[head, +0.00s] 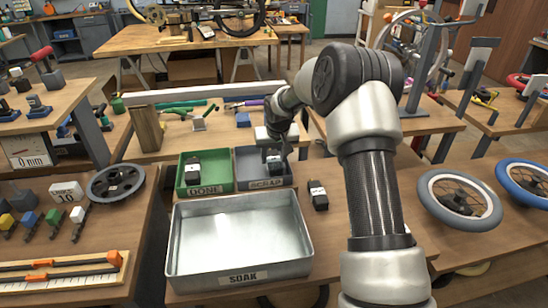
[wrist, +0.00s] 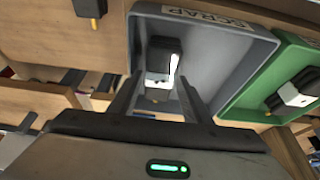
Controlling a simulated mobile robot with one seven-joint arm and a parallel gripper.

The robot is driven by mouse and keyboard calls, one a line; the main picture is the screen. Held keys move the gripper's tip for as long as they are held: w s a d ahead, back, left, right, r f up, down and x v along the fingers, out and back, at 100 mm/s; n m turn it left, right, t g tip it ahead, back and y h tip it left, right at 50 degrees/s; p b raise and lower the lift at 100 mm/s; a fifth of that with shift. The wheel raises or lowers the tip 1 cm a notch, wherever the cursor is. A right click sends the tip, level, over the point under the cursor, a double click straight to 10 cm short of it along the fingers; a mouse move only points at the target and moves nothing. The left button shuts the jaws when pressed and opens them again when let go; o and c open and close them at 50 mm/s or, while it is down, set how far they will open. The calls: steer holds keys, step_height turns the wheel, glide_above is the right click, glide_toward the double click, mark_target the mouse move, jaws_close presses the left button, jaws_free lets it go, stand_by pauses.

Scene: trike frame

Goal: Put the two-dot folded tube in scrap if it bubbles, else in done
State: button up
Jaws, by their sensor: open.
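My gripper (wrist: 158,85) is open over the grey SCRAP tray (wrist: 205,40). A folded tube with a black body and white band (wrist: 163,58) lies in that tray, just beyond and between the fingertips; I cannot tell whether they touch it. In the head view my gripper (head: 276,150) hangs above the SCRAP tray (head: 268,184). Another black-and-white tube (head: 193,172) lies in the green DONE tray (head: 205,190), and a third (head: 318,195) lies on the bench right of the trays. Dot marks are too small to read on any of them. No bubbles show.
The metal SOAK tray (head: 240,278) stands in front of the two bins, with no tube visible in it. A dark object (head: 290,299) shows partly at the bench's front edge. Wheels lie on the right bench, and a black wheel (head: 115,182) on the left bench.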

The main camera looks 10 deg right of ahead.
steer(key=s+f+p+v, duration=0.1)
steer(key=s+v, duration=0.2)
steer(key=v, duration=1.7)
steer(key=s+r+h, duration=0.1)
steer(key=s+r, duration=0.7)
steer(key=s, duration=0.5)
steer(key=s+f+y, duration=0.1)
steer(key=s, duration=1.9)
step_height(320, 180, up, 14)
steer(key=t+p, duration=0.1)
steer(key=p, duration=1.2)
